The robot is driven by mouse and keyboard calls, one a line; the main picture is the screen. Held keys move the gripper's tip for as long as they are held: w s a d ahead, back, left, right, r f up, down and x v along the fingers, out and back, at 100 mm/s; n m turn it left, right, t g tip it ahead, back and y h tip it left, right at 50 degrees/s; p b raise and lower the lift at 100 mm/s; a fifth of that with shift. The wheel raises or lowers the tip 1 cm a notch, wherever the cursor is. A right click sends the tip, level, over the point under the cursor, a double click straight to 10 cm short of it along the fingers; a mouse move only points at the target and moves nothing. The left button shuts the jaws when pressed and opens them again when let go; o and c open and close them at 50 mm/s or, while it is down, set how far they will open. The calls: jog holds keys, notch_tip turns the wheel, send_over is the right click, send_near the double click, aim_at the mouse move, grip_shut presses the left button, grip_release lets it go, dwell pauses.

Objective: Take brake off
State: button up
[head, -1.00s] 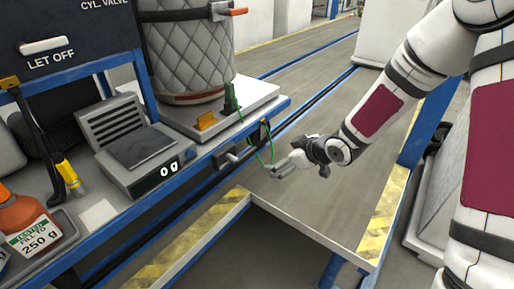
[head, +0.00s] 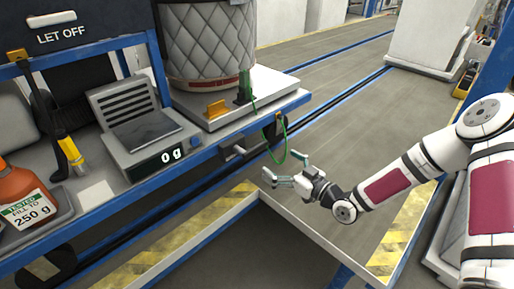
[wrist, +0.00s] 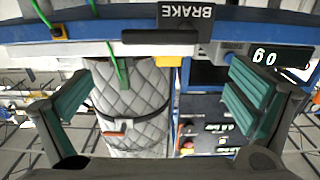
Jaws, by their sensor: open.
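The brake shows in the wrist view as a dark bar (wrist: 150,37) beside a black plate marked BRAKE (wrist: 186,20), on the blue cart rail near the top edge. In the head view a short grey lever (head: 237,150) sticks out from the rail below the scale; whether it is the same part is hard to tell. My gripper (head: 284,169) is open and empty, to the right of this lever and apart from it. In the wrist view its two green-padded fingers (wrist: 160,82) stand wide apart, with the bar beyond them.
A green cable (head: 283,150) loops down from the rail close to my fingers. A quilted cylinder (head: 212,50) stands on a white platform (head: 285,85). A scale (head: 140,125) reads 0 g. A yellow-black striped frame (head: 300,232) lies below my gripper.

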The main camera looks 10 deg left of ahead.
aim_at(257, 148)
jog(key=b+x, duration=0.1)
jog(key=x, duration=1)
jog(key=shift+w, duration=0.1)
jog(key=c, duration=1.4)
